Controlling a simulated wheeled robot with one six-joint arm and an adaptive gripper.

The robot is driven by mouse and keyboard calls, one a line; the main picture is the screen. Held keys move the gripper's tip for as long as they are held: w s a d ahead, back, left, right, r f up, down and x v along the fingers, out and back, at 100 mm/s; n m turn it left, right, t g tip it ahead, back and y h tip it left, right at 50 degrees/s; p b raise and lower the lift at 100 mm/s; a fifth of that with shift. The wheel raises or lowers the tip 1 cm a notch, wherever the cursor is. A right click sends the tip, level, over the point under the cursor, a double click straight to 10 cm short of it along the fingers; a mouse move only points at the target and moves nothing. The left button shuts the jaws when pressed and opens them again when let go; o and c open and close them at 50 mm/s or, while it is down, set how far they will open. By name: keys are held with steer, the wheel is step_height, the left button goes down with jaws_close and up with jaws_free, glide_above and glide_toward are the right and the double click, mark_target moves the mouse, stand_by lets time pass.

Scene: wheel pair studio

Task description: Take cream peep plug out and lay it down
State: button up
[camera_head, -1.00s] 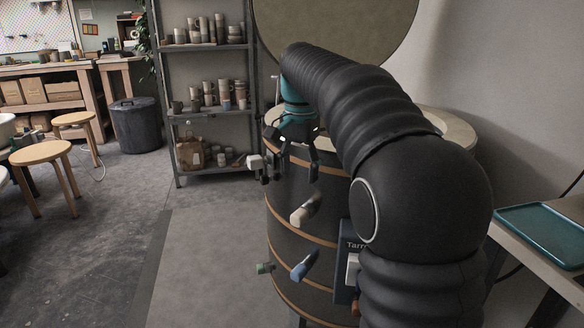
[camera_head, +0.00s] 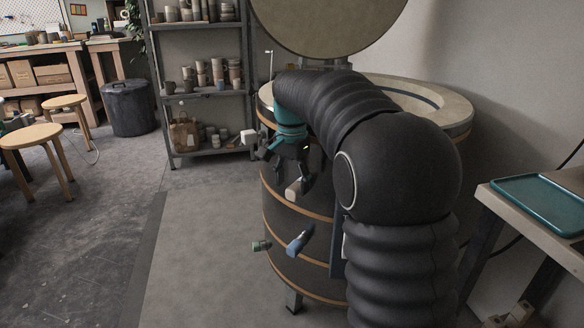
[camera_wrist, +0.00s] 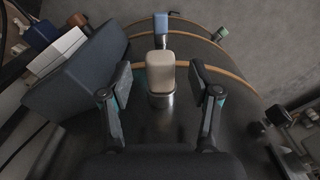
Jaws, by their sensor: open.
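The cream peep plug (camera_head: 293,190) sticks out from the side of the dark round kiln (camera_head: 305,232). In the wrist view the cream plug (camera_wrist: 161,72) sits in a metal collar (camera_wrist: 162,99) on the kiln wall. My gripper (camera_head: 302,188) is at the plug. In the wrist view its two fingers (camera_wrist: 161,82) stand open, one on each side of the plug, with gaps between them and it. In the head view my arm hides part of the kiln's right side.
A blue plug (camera_head: 300,241) and a green-grey plug (camera_head: 261,246) stick out lower on the kiln. The round lid (camera_head: 330,22) is raised. A teal tray (camera_head: 541,203) lies on the side table (camera_head: 500,196) at the right. Floor left of the kiln is clear.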

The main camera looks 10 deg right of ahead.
steer(key=shift+f, duration=1.35)
jaws_close()
steer(key=shift+s+a, duration=1.05)
steer(key=shift+a, duration=0.15)
steer(key=shift+s+a+b, duration=0.3)
steer(key=shift+s+a, duration=0.3)
steer(key=shift+a, duration=0.05)
steer(key=shift+r, duration=0.1)
